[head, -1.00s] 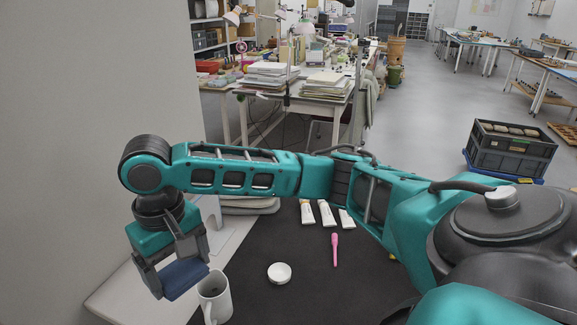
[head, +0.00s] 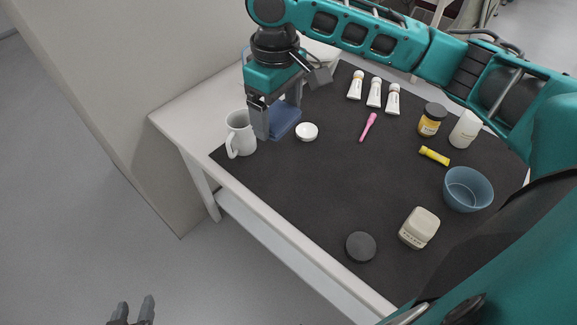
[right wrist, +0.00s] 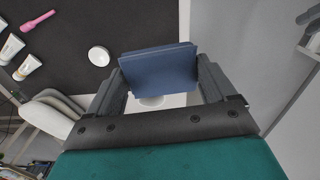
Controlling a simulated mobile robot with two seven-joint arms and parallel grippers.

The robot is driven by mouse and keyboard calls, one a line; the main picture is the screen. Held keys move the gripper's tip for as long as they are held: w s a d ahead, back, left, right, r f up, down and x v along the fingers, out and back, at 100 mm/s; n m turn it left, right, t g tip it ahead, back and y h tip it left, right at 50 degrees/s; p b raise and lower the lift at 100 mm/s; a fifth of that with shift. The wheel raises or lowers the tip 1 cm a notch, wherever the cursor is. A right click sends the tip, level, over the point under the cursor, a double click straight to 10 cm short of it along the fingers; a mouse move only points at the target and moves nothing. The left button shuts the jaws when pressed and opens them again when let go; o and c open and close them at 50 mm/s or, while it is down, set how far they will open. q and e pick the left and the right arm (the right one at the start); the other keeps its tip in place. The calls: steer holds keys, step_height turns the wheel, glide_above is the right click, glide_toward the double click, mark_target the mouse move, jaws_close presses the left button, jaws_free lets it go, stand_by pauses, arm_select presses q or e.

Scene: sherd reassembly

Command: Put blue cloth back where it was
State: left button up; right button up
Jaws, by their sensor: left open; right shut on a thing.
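The blue cloth (head: 285,120) is a folded dark blue piece. My right gripper (head: 276,122) is shut on it, near the white mug at the far left corner of the table. In the right wrist view the cloth (right wrist: 158,68) sits between the two fingers, which point towards the table. I cannot tell whether the cloth touches the mat. My left gripper (head: 134,310) is open and empty at the bottom edge of the head view, over the floor and away from the table.
The white mug (head: 241,133) and a white lid (head: 307,132) flank the cloth. Tubes (head: 374,92), a pink tool (head: 368,127), jars (head: 431,120), a blue bowl (head: 467,189) and a black disc (head: 361,247) lie on the dark mat (head: 300,190). The mat's middle is clear.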

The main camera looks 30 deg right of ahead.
mark_target(281, 100)
steer(key=n, duration=0.3)
steer(key=shift+w+d+f, duration=0.25)
steer(key=shift+w+d, duration=0.1)
steer(key=n, duration=0.1)
steer(key=w+n, duration=0.1)
steer(key=n, duration=0.3)
steer(key=shift+w+d+f+b, duration=0.2)
steer(key=shift+d+f+b, duration=0.1)
steer(key=shift+d, duration=0.1)
steer(key=n, duration=0.3)
steer(key=w+d+n, duration=0.1)
steer(key=n, duration=0.1)
steer(key=shift+f, duration=0.3)
steer(key=f+n+b, duration=0.1)
steer(key=f, duration=0.5)
steer(key=f+n+b, duration=0.1)
steer(key=f, duration=0.6)
steer(key=f+n+b, duration=0.1)
steer(key=f, duration=0.6)
steer(key=shift+w+d+f+n, duration=0.15)
steer(key=shift+w+d+n, duration=0.2)
steer(key=shift+n, duration=0.05)
steer(key=shift+f, duration=0.1)
